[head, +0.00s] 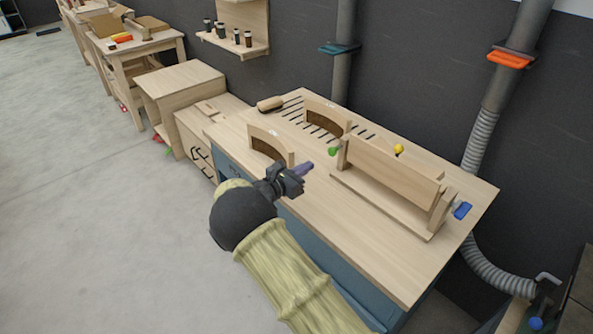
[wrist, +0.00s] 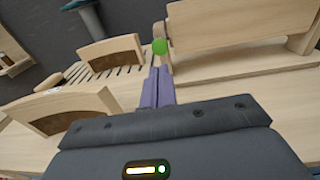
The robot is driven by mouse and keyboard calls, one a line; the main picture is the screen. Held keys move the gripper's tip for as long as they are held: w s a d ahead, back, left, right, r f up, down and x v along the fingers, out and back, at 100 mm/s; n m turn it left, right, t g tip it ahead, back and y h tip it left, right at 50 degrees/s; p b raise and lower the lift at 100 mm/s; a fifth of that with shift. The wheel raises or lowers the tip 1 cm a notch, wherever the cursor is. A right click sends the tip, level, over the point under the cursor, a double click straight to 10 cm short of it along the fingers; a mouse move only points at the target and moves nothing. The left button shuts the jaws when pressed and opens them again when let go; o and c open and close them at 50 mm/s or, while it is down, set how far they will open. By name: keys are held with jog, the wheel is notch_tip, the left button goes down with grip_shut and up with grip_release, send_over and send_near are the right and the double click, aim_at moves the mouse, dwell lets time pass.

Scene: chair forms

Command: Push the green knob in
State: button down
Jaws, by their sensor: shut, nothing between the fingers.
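The green knob (head: 333,151) sits at the left end of a wooden chair form (head: 392,175) on the workbench. In the wrist view the green knob (wrist: 160,46) is just beyond my fingertips, near the upper middle. My gripper (head: 308,167) has purple fingers that are closed together and empty. In the wrist view my gripper (wrist: 159,70) points toward the knob, and a gap seems to lie between them. In the head view the fingertips are to the left of and below the knob. How far the knob stands out is too small to tell.
A yellow knob (head: 398,149) is behind the form and a blue handle (head: 462,210) is at its right end. Two curved wooden pieces (head: 327,115) (head: 270,146) stand on the bench to the left. The bench top (head: 345,225) in front is clear.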

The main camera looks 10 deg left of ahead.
aim_at(331, 152)
jog(key=p+x, duration=0.1)
jog(key=x, duration=0.6)
jog(key=shift+w+p, duration=0.1)
jog(key=shift+p, duration=0.3)
jog(key=shift+w+d+f, duration=0.1)
jog(key=shift+w+d, duration=0.3)
jog(key=shift+w, duration=0.05)
